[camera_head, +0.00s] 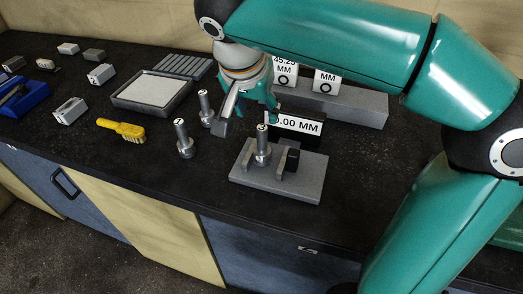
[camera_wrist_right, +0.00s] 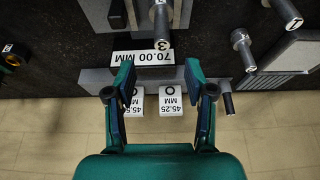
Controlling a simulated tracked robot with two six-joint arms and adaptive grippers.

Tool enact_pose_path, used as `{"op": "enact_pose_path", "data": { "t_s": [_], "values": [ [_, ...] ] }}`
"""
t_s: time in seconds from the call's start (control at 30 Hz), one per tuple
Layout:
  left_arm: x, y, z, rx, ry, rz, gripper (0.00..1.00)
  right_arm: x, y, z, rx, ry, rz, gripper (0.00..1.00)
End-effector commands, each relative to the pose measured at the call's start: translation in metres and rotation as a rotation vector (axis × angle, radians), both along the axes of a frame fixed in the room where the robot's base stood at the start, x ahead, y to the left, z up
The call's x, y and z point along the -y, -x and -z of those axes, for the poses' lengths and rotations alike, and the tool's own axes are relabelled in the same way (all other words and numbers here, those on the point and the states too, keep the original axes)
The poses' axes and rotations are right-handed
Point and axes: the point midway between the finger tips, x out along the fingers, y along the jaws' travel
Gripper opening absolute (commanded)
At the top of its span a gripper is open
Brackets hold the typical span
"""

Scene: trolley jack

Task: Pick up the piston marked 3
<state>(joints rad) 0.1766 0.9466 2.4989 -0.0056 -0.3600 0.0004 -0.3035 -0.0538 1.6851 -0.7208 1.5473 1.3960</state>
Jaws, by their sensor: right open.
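The piston marked 3 (camera_head: 262,146) is a grey metal pin standing upright in a grey fixture block (camera_head: 298,186). My right gripper (camera_head: 247,108) is open and empty, above and behind the piston in the head view. In the right wrist view its two fingers (camera_wrist_right: 160,82) stand apart, with the piston beyond their tips. Part of the fixture is cut off by the top edge of that view. My left gripper is not in view.
Two more pistons stand left of the fixture: one marked 1 (camera_wrist_right: 291,20) and one marked 2 (camera_wrist_right: 242,40). A 70.00 MM sign (camera_wrist_right: 143,58) stands behind the fixture. A yellow brush (camera_head: 122,130) and grey tray (camera_head: 152,92) lie left. The front bench edge is clear.

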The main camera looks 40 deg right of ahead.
Motion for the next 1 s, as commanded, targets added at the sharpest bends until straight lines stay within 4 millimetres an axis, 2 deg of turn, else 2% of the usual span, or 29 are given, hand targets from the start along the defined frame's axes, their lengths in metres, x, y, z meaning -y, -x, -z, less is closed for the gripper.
{"op": "enact_pose_path", "data": {
  "t_s": [0.1,0.3,0.57,0.8,1.0],
  "values": [
    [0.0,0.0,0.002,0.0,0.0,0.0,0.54,0.01,-0.004,0.027,-0.006,0.002,0.004,0.54],
    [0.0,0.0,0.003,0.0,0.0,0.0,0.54,0.021,-0.01,0.056,-0.004,0.0,0.002,0.54],
    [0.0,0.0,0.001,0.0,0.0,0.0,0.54,0.025,-0.013,0.07,-0.003,0.0,0.001,0.54],
    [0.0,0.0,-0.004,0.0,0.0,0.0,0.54,0.034,-0.019,0.102,-0.005,0.0,0.003,0.54],
    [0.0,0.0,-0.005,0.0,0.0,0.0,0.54,0.037,-0.022,0.114,-0.001,-0.001,0.001,0.54]
  ]
}}
